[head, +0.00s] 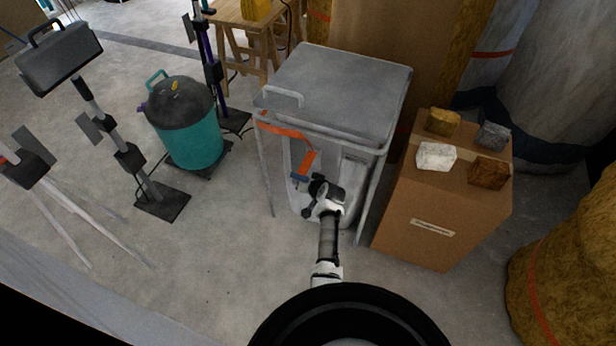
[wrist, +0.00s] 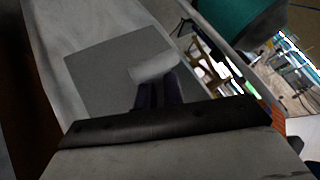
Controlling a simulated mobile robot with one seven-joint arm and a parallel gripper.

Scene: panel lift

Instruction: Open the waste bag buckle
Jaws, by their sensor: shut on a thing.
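The waste bag hangs pale in a grey metal stand (head: 263,165) with a flat grey lid (head: 340,85). An orange strap (head: 308,160) runs along the stand's front rim and bends down to a small blue buckle part (head: 299,177). My gripper (head: 316,186) is at the front of the bag, right beside the blue part, and is shut on the buckle. The jaws partly hide what they hold. In the wrist view two dark fingers (wrist: 159,93) stand close together beyond a dark bar, with a pale bar-like piece at their tips. An orange piece (wrist: 275,115) shows at the right.
A cardboard box (head: 430,210) with several sample blocks stands close on the right. A teal drum vacuum (head: 190,130) and lamp stands (head: 125,155) are on the left.

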